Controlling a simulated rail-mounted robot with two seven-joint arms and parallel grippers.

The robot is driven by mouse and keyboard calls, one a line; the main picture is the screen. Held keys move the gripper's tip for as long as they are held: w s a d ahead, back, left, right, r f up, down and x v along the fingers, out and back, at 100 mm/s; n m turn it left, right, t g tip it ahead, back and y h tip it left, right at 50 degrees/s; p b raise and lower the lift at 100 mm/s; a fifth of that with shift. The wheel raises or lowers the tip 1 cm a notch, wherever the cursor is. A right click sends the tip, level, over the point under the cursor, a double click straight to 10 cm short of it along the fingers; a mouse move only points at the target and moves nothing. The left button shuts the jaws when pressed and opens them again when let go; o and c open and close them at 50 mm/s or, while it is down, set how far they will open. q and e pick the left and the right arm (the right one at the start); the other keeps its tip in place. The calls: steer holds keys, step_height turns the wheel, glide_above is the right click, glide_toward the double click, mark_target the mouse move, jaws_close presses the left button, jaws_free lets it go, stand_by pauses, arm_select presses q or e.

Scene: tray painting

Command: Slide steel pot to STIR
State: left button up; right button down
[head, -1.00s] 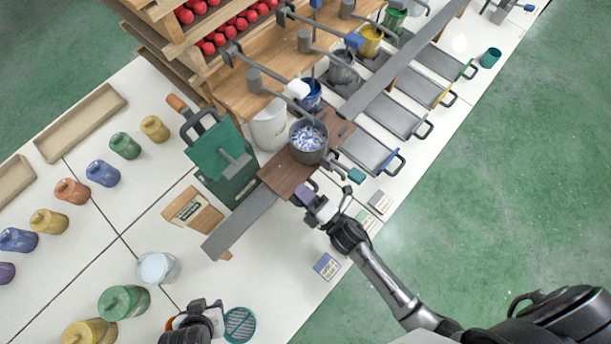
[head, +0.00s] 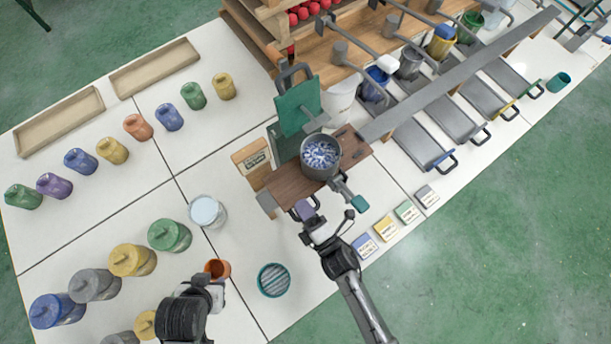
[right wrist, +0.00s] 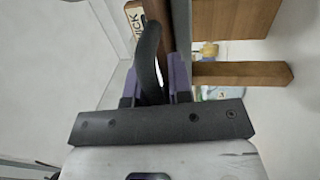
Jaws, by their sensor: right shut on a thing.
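The steel pot (head: 320,158), filled with blue and white bits, stands upright on a brown wooden carriage (head: 290,187) at the left end of the grey rail (head: 455,75). My right gripper (head: 304,209) is shut on the dark handle at the carriage's front edge; this handle (right wrist: 150,55) shows between the purple fingers in the right wrist view. A green panel (head: 297,105) with a dark loop handle and grey arm stands just behind the pot. No STIR label is readable. My left gripper (head: 205,285) is low over the table near an orange cup (head: 217,268); its fingers are unclear.
A wooden sign (head: 251,158) stands left of the carriage. Several lidded jars fill the left table. A round teal-rimmed dish (head: 273,280) lies in front.

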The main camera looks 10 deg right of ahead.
steer(key=shift+a+r, duration=0.2)
steer(key=shift+r, duration=0.3)
steer(key=c, duration=1.3)
jaws_free()
steer(key=shift+o, duration=0.8)
steer(key=shift+s+f, duration=0.1)
steer(key=shift+f, duration=0.1)
steer(key=b+v, duration=0.1)
steer(key=v, duration=1.2)
steer(key=shift+s+d, duration=0.2)
steer(key=shift+s, duration=0.05)
steer(key=shift+f, duration=0.15)
